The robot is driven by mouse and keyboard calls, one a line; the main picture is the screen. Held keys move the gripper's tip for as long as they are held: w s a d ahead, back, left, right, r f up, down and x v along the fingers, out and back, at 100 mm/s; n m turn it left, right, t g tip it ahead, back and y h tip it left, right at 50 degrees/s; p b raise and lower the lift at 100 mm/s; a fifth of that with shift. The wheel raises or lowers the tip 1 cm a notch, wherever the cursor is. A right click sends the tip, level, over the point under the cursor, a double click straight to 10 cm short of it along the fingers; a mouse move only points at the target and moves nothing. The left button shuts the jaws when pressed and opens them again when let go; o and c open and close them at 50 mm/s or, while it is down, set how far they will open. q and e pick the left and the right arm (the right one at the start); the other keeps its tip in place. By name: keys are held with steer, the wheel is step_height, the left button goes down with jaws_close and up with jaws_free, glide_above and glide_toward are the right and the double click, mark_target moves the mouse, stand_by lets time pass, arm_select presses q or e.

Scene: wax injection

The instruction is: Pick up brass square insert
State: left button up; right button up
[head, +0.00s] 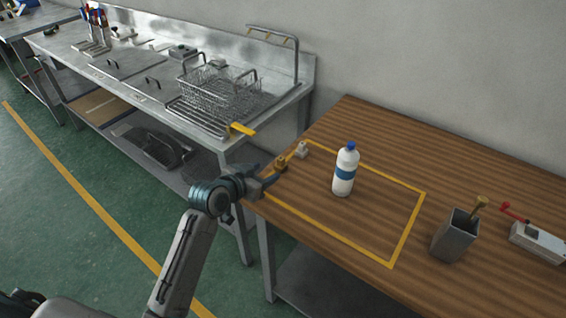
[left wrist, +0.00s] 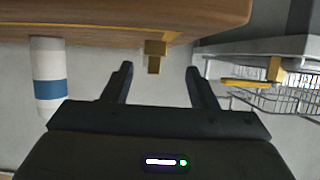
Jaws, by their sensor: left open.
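The brass square insert (head: 281,161) is a small brass block near the left edge of the wooden table, by the yellow line. In the left wrist view the insert (left wrist: 154,52) appears ahead of the fingertips, in the gap between them and a little toward the left finger. My left gripper (head: 274,174) is at the table's left edge, close to the insert. In the left wrist view the gripper (left wrist: 159,70) is open with nothing between its fingers. My right gripper is not in view.
A small grey fitting (head: 302,149) stands just behind the insert. A white bottle with a blue cap (head: 345,170) stands within the yellow outline. A grey cup (head: 455,236) is further right. A steel bench with wire baskets (head: 222,92) lies left.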

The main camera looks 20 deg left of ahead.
mark_target(279, 166)
arm_select(q)
steer(key=shift+x, duration=0.8)
steer(key=x, duration=0.2)
steer(key=p+x, duration=0.1)
steer(key=x, duration=0.1)
steer(key=shift+d+r+p, duration=0.15)
steer(key=shift+d+p, duration=0.15)
steer(key=shift+d, duration=0.1)
steer(key=shift+w+f, duration=0.25)
steer(key=shift+w, duration=0.1)
steer(key=shift+s, duration=0.1)
steer(key=shift+c, duration=0.4)
jaws_close()
